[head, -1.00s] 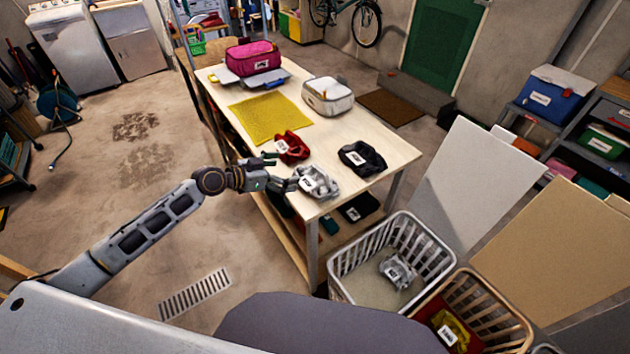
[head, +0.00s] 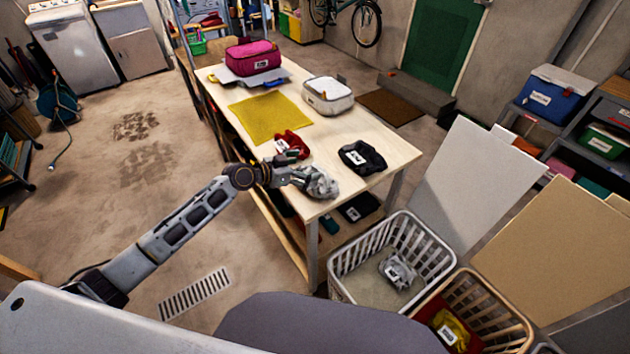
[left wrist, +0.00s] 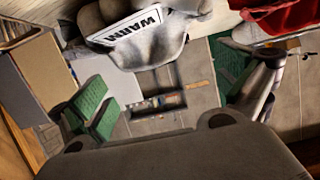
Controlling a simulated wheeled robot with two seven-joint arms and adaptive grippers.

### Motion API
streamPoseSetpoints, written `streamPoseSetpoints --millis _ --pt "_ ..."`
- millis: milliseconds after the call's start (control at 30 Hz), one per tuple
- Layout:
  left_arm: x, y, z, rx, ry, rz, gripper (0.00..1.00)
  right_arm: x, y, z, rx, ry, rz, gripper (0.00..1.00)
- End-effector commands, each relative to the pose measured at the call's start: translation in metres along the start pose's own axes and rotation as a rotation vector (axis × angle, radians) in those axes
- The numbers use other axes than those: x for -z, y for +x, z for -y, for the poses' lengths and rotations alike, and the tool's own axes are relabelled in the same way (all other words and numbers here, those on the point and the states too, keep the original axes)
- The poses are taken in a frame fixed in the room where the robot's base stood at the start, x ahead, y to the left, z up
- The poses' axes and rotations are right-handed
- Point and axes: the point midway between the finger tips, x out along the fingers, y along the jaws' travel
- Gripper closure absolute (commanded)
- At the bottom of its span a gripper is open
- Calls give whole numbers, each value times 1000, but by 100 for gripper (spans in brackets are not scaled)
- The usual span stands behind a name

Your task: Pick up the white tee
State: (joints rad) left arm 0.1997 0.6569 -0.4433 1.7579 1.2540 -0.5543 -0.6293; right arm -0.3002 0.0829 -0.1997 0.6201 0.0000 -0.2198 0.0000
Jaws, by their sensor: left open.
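The white tee (head: 318,182) is a crumpled, pale grey-white bundle near the front left edge of the wooden table (head: 375,140). In the left wrist view it shows at the top (left wrist: 150,48), with a white label in dark letters. My left gripper (head: 290,173) is open at the table's left edge, its fingers reaching to the near side of the tee. Part of the tee is hidden behind the fingers, and I cannot tell whether they touch it. My right gripper is not in view.
A red garment (head: 293,144) lies just behind the gripper and a black one (head: 362,157) to the right. A yellow cloth (head: 270,112), a white bag (head: 328,95) and a pink bag (head: 253,56) are farther back. A white basket (head: 345,262) and a tan basket (head: 505,320) stand in front.

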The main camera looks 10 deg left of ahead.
Motion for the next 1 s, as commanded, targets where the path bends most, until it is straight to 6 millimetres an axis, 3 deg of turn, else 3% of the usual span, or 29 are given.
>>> streamPoseSetpoints --millis 633,1000 --pt "0 10 -1 -1 0 0 0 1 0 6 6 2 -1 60" --pt "0 41 -3 -2 -1 -2 0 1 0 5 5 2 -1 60"
